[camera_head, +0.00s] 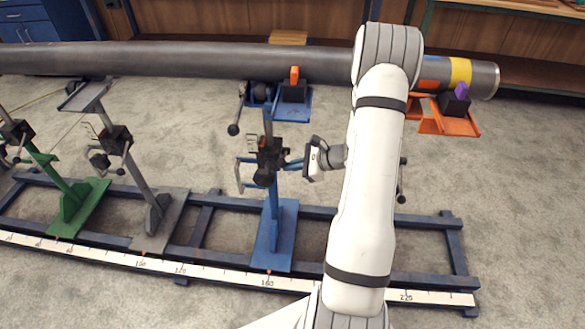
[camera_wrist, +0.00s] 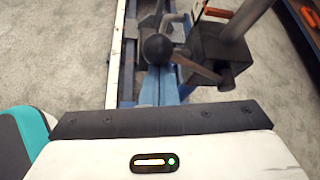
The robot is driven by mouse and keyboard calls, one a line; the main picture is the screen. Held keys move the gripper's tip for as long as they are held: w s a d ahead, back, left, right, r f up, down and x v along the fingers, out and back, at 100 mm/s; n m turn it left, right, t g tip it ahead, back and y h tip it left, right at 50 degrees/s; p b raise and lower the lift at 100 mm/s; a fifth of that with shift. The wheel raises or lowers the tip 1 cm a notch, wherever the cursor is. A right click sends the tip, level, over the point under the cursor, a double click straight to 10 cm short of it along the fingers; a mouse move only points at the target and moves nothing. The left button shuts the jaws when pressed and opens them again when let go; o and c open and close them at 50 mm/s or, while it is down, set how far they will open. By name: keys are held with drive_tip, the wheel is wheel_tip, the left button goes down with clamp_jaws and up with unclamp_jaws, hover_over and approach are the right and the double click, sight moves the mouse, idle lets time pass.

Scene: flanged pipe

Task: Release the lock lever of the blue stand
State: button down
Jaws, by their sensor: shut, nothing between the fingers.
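The blue stand (camera_head: 273,228) is upright on the rail frame, left of my arm. A dark clamp block (camera_head: 270,152) sits on its post, with a black ball-knobbed lever (camera_head: 264,177) at its front. In the wrist view, this lever's black ball (camera_wrist: 157,47) is left of the dark block (camera_wrist: 215,50), its arm running down to the right. My gripper (camera_head: 289,163) is shut and empty, just right of the block; I cannot tell whether it touches the lever. Its fingers are hidden in the wrist view behind the housing.
A long grey pipe (camera_head: 180,60) spans above the stands. A green stand (camera_head: 75,205) and a grey stand (camera_head: 150,205) are to the left. An orange support (camera_head: 445,122) is at the right, partly behind my arm. A crank handle (camera_head: 239,175) sticks out left of the block.

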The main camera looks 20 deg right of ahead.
drive_tip(key=shift+r, duration=0.2)
idle(0.3)
drive_tip(key=shift+f, duration=0.1)
wheel_tip(320, 180, down, 4)
drive_tip(key=b, duration=0.4)
drive_tip(key=w+d+p+v, duration=0.1)
drive_tip(key=p+v, duration=0.1)
drive_tip(key=v, duration=0.8)
drive_tip(key=shift+d+r, duration=0.2)
drive_tip(key=shift+s, duration=0.2)
